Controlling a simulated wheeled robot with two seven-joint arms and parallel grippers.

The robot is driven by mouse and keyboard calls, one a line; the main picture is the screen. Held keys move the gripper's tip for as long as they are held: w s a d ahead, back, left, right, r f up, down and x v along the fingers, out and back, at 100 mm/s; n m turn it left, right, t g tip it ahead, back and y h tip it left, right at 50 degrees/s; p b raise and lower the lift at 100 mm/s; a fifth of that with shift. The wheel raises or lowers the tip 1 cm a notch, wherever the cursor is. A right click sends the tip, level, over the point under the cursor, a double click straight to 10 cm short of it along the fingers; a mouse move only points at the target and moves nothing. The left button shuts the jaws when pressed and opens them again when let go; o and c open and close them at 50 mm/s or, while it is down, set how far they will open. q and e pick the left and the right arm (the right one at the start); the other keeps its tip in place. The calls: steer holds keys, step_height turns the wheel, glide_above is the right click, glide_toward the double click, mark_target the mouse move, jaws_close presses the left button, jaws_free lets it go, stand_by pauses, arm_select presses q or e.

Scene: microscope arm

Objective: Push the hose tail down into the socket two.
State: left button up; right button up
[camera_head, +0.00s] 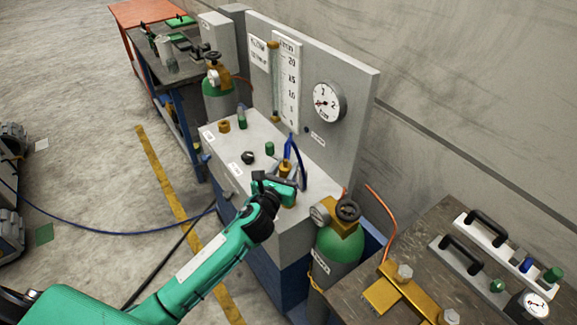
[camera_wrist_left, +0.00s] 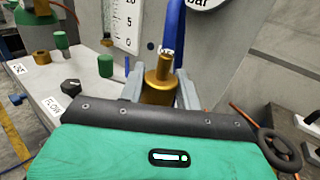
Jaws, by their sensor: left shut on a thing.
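The brass hose tail (camera_wrist_left: 158,82) stands upright between the fingers of my left gripper (camera_wrist_left: 160,92), which is shut on it. In the head view my left gripper (camera_head: 284,188) is over the near right end of the grey bench box (camera_head: 232,167). A blue hose (camera_wrist_left: 174,28) rises close behind the tail; it also shows in the head view (camera_head: 299,158). My right gripper is not in view.
A brass fitting (camera_head: 224,126), a green cap (camera_head: 270,148) and a black knob (camera_head: 248,157) stand on the box. The gauge panel (camera_head: 352,85) rises behind. A green cylinder (camera_head: 338,250) with a valve stands close to the right. A side table (camera_head: 435,235) holds other parts.

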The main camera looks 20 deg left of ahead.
arm_select(q)
steer(key=shift+w+d+r, duration=0.15)
steer(key=shift+w+r, duration=0.05)
steer(key=shift+w, duration=0.6)
steer(key=shift+r, duration=0.1)
step_height(320, 180, down, 4)
steer(key=shift+r+b, duration=0.1)
steer(key=shift+b, duration=1.15)
step_height(320, 180, down, 2)
steer(key=shift+f+b, duration=0.1)
steer(key=shift+b, duration=0.7)
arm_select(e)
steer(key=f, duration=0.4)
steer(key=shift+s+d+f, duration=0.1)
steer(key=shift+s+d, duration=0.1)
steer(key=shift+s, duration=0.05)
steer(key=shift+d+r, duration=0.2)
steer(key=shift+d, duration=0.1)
arm_select(q)
steer(key=shift+p, duration=0.35)
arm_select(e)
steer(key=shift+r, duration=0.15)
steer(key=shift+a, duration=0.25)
